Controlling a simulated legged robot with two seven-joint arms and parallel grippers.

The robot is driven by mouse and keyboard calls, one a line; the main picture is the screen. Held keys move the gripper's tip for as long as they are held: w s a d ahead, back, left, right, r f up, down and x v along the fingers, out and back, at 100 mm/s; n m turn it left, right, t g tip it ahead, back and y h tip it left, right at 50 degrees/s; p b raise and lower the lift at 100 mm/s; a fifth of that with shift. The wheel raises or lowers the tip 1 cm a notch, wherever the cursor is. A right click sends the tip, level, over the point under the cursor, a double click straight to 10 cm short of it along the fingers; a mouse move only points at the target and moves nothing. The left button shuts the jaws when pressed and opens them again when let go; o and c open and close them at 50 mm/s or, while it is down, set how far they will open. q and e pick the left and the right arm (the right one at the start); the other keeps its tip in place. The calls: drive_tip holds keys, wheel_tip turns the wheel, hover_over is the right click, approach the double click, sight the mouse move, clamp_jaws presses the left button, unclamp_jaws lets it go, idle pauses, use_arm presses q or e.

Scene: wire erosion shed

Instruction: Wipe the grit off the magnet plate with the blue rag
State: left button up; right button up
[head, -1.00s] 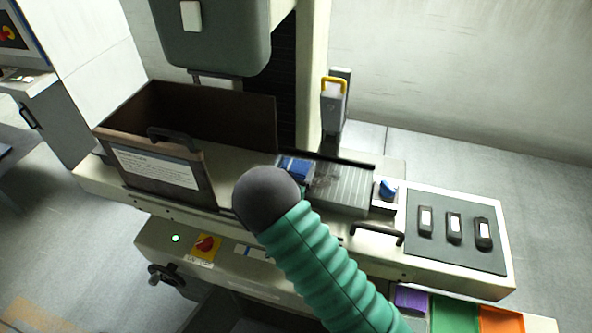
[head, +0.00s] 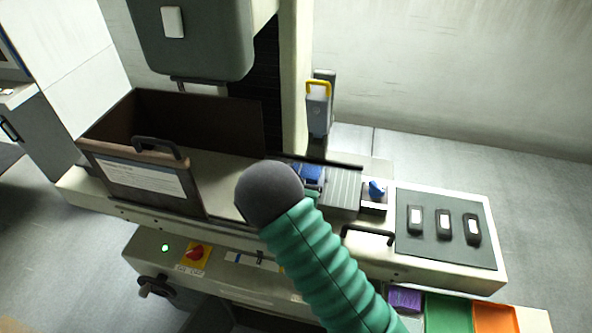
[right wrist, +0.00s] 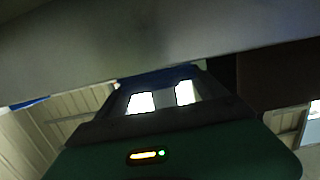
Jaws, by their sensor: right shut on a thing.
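The magnet plate (head: 344,188) is a grey, ribbed plate on the machine bed, right of the open box. The blue rag (head: 313,174) lies over its left part; the dark grey ball and green sleeve of my right arm hide some of both. No grit shows on the bare ribs; under the rag I cannot tell. My right gripper (right wrist: 160,88) is shut on the rag, which shows blue beyond its fingers in the right wrist view (right wrist: 158,76). In the head view the gripper is mostly hidden. My left gripper is not in view.
An open brown box (head: 140,182) with a black handle stands left. A blue knob (head: 376,189) sits at the plate's right end. A grey pad (head: 448,250) with several black-framed pieces lies right. A grey holder with a yellow handle (head: 318,100) stands behind. A black rail handle (head: 368,237) is in front.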

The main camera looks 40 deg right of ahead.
sight(332, 184)
drive_tip(key=shift+s+d, duration=1)
drive_tip(key=shift+s+d+r, duration=0.1)
drive_tip(key=shift+s+d, duration=0.45)
drive_tip(key=shift+s, duration=0.15)
drive_tip(key=shift+s+d+b, duration=0.55)
drive_tip(key=shift+s+d, duration=0.55)
drive_tip(key=shift+s, duration=0.3)
drive_tip(key=shift+w+a, duration=0.85)
drive_tip(key=shift+w, duration=0.25)
drive_tip(key=shift+w+a, duration=0.4)
drive_tip(key=shift+a, duration=0.05)
drive_tip(key=shift+w+a, duration=1.15)
drive_tip(key=shift+w, duration=0.3)
drive_tip(key=shift+w+a+f, duration=0.2)
drive_tip(key=shift+w+a, duration=2.1)
drive_tip(key=shift+w, duration=0.2)
drive_tip(key=shift+r, duration=0.1)
